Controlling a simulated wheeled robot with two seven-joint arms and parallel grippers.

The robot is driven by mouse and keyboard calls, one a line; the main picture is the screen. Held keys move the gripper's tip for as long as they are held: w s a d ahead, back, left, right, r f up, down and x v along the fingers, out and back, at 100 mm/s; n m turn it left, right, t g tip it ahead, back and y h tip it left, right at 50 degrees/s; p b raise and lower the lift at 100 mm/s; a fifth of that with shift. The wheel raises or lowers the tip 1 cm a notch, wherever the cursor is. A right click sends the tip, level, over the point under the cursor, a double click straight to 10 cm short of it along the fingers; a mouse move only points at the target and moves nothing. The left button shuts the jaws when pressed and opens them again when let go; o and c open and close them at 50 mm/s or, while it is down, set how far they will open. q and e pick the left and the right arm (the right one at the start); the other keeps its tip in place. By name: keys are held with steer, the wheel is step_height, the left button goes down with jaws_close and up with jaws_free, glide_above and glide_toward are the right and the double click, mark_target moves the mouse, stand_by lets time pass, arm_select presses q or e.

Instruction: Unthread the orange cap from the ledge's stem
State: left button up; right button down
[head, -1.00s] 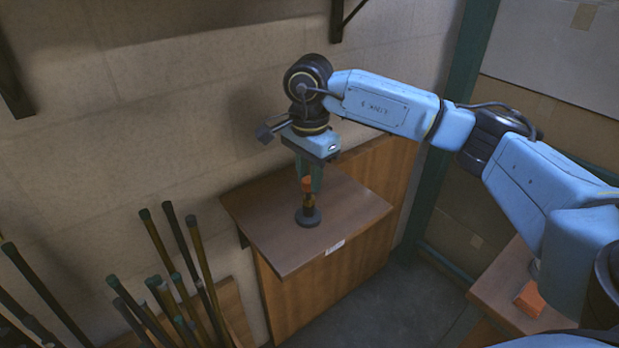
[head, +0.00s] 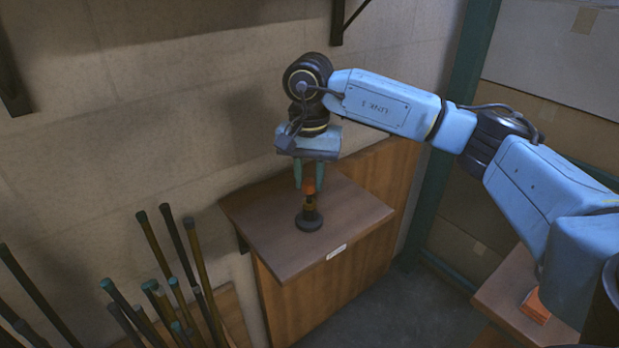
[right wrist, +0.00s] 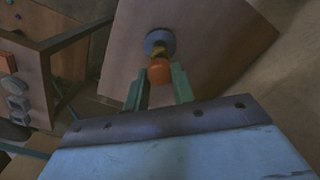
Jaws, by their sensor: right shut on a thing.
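The orange cap (head: 308,186) sits at the top of a short brass-coloured stem (head: 309,202) with a dark round base (head: 308,219) on the wooden ledge (head: 355,212). My right gripper (head: 308,187) points down from above, its two green fingers on either side of the cap and shut on it. In the right wrist view the cap (right wrist: 159,71) shows between the fingertips, with the stem (right wrist: 158,50) and the base (right wrist: 159,41) beyond it. Whether the cap is still seated on the stem's thread is too small to tell. My left gripper is not in view.
Several upright rods (head: 185,250) stand at the lower left, apart from the ledge. An orange block (head: 536,305) lies on another wooden surface (head: 508,290) at the lower right. A wall is close behind the ledge. The ledge top around the base is clear.

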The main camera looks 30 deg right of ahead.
mark_target(309, 181)
steer(key=n+b, duration=0.1)
steer(key=n, duration=0.3)
steer(key=shift+n, duration=0.4)
steer(key=c, duration=1.8)
jaws_free()
jaws_close()
steer(key=shift+r+p, duration=0.5)
steer(key=shift+r, duration=0.4)
steer(key=shift+r+p, duration=0.6)
steer(key=shift+r, duration=0.3)
steer(key=shift+r+p, duration=1.35)
steer(key=shift+r, duration=0.65)
